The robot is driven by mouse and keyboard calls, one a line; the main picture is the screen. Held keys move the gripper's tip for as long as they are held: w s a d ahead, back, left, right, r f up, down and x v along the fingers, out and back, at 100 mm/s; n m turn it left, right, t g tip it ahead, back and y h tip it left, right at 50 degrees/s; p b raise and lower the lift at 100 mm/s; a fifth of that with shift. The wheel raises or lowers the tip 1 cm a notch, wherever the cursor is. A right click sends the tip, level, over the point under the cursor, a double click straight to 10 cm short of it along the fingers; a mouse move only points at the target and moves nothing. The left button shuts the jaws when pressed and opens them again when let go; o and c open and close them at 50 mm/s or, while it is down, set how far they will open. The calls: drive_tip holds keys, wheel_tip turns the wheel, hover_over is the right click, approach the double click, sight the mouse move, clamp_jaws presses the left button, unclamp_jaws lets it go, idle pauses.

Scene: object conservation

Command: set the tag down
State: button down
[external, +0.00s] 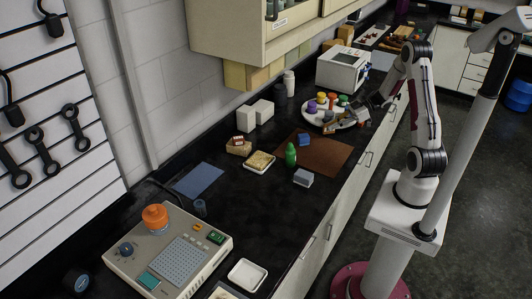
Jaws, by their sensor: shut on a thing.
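My gripper (360,106) is low over the far part of the black bench, at the right edge of a round white plate (322,120). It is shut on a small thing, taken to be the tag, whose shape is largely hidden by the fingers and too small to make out. Several small coloured pieces, purple, orange, yellow and green, stand on or around the plate. I cannot tell whether the held thing touches the plate or the bench.
A brown mat (325,155) lies in front of the plate, with a green object (290,154) and a grey-blue block (303,178) near its left side. A white machine (342,68) stands behind. White boxes (246,119) stand left. Bare bench lies around the blue mat (198,180).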

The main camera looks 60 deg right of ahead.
drive_tip(key=shift+f, duration=1.35)
drive_tip(key=shift+f, duration=0.1)
drive_tip(key=c, duration=2.1)
unclamp_jaws()
drive_tip(key=shift+c, duration=0.2)
drive_tip(key=v, duration=1.2)
